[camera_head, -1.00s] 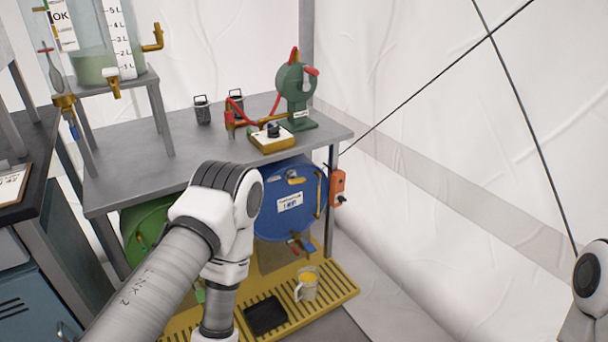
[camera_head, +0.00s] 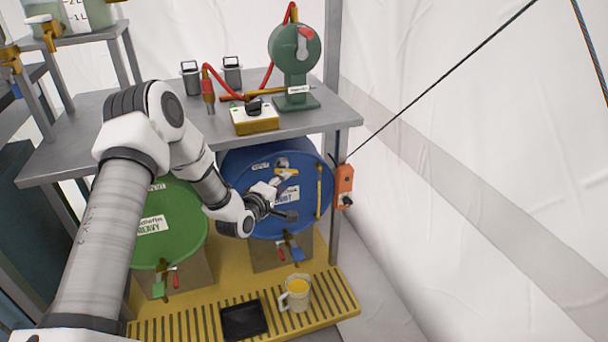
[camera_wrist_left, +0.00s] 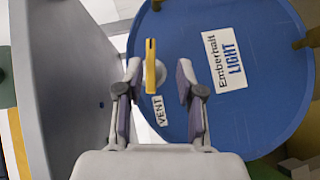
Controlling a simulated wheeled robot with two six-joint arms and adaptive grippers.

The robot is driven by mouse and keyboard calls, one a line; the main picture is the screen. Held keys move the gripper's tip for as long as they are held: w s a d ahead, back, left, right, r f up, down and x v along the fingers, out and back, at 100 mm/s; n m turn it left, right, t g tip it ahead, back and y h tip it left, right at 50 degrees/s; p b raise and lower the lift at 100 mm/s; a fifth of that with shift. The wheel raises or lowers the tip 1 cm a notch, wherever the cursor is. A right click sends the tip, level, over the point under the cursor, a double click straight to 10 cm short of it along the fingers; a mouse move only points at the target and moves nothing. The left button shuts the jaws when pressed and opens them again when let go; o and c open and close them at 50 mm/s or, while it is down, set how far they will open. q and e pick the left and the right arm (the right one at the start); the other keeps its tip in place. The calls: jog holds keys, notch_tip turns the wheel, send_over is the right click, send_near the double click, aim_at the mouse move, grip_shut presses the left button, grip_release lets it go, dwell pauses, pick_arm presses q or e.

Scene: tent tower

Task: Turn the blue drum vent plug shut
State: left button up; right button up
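The blue drum (camera_head: 235,168) lies on its side under the grey shelf, its round face toward me. Its vent plug (camera_head: 283,162) is a grey knob with a yellow handle, high on the face. In the left wrist view the yellow handle (camera_wrist_left: 150,66) stands upright in the picture, near the "VENT" label (camera_wrist_left: 159,111). My left gripper (camera_head: 284,197) is in front of the drum face. In the left wrist view my left gripper (camera_wrist_left: 159,72) is open, with the handle between its fingers and gaps on both sides. Contact is not visible. My right gripper is out of view.
A green drum (camera_head: 178,240) lies left of the blue one. A tap (camera_head: 291,247) sticks out below the blue face. A mug (camera_head: 297,291) and a black tray (camera_head: 243,320) are on the yellow slatted base. The shelf edge (camera_head: 300,126) is just above the drums.

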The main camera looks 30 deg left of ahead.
aim_at(288, 170)
pick_arm(q)
jog(key=w+b, duration=0.1)
jog(key=w, duration=0.1)
jog(key=w+a+b, duration=0.1)
jog(key=w, duration=0.2)
jog(key=w+a+b, duration=0.1)
jog(key=w, duration=0.1)
jog(key=shift+w, duration=0.2)
jog(key=shift+d, duration=0.15)
grip_shut()
jog(key=shift+r, duration=0.1)
